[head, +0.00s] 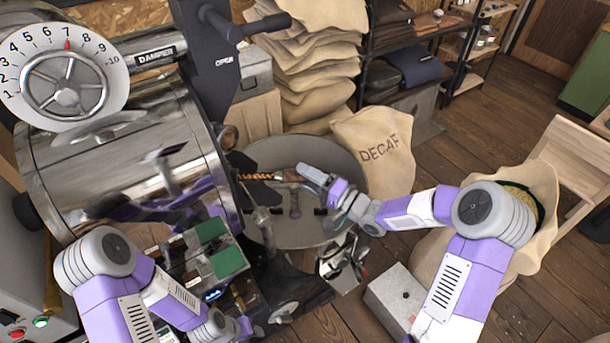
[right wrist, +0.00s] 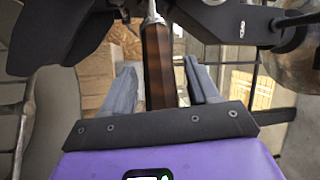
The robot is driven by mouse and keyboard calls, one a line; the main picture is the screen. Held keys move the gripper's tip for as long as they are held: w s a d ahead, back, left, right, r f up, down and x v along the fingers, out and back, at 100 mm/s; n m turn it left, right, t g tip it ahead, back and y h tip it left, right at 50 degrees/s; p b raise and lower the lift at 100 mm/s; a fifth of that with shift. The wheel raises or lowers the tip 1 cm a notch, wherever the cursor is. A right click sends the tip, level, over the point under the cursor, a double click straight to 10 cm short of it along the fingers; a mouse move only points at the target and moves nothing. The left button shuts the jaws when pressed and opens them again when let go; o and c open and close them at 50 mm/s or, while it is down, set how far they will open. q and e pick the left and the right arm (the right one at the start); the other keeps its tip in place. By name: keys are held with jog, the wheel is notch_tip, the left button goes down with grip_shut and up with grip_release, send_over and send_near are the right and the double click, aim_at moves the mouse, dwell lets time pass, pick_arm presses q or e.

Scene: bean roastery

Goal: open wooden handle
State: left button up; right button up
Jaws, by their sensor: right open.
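The wooden handle (right wrist: 158,62) is a dark brown faceted grip on a metal shaft. In the right wrist view it lies lengthwise between the two grey fingers of my right gripper (right wrist: 160,85), with a gap on each side. In the head view the handle (head: 284,176) sticks out from the roaster front above the round cooling tray, its right end partly covered by my right gripper (head: 305,176). The right gripper is open around it. My left arm reaches in at the bottom left of the head view; its gripper (head: 240,326) is low there and its fingers are unclear.
The shiny roaster drum (head: 120,160) with a damper dial (head: 68,85) fills the left. The cooling tray (head: 345,160) lies under my right gripper. A decaf sack (head: 385,160), stacked sacks (head: 315,65) and a shelf stand behind. Wooden floor (head: 470,140) is open at right.

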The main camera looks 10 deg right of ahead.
jog(key=v, duration=0.7)
jog(key=shift+c, duration=0.2)
dwell(0.5)
